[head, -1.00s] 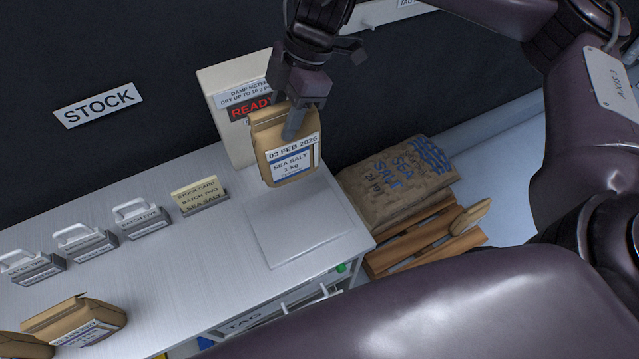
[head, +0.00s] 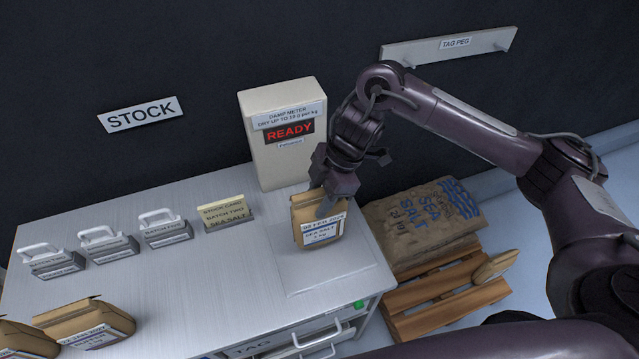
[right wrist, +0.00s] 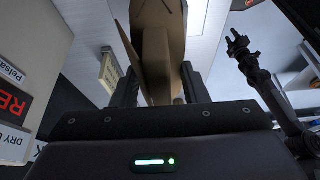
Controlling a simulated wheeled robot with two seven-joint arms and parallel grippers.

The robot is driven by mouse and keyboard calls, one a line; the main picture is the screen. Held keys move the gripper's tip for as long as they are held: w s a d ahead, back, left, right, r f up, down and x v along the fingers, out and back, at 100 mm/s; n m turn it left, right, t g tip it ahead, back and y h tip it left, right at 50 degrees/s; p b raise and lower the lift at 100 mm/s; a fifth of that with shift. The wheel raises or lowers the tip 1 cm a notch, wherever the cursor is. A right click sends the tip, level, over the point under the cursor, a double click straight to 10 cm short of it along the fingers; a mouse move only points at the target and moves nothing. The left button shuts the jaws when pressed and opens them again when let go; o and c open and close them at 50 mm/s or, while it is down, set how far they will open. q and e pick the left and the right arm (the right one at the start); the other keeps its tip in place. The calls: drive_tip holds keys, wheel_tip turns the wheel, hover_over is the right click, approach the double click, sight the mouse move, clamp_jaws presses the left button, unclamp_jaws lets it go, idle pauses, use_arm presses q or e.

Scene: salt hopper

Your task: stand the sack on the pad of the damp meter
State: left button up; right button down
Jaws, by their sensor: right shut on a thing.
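The sack (head: 316,238) is a small brown paper bag with a white and blue date label. It stands upright over the back part of the pale square pad (head: 345,275); I cannot tell whether its base touches. My right gripper (head: 329,203) is shut on its top, and the sack also shows between the fingers in the right wrist view (right wrist: 158,50). The damp meter (head: 262,159) is a cream box behind the pad, its display reading READY. A dark jointed arm at the right of the right wrist view seems to end in my left gripper (right wrist: 236,42), too small to read.
A stock card (head: 226,214) and several handled grey blocks (head: 165,233) stand left of the pad. More brown sacks (head: 85,325) are at the front left. A large salt sack on a pallet (head: 440,295) is right of the bench. A tag peg rail (head: 450,46) hangs on the wall.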

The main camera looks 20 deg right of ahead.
drive_tip(key=shift+w+f, duration=0.1)
drive_tip(key=shift+f, duration=1.9)
drive_tip(key=shift+f+b, duration=0.1)
drive_tip(key=shift+b, duration=0.2)
drive_tip(key=c, duration=0.8)
unclamp_jaws()
drive_tip(key=shift+f, duration=0.1)
drive_tip(key=shift+c, duration=0.2)
drive_tip(key=p+v, duration=0.1)
drive_tip(key=v, duration=1.1)
drive_tip(key=shift+s, duration=0.25)
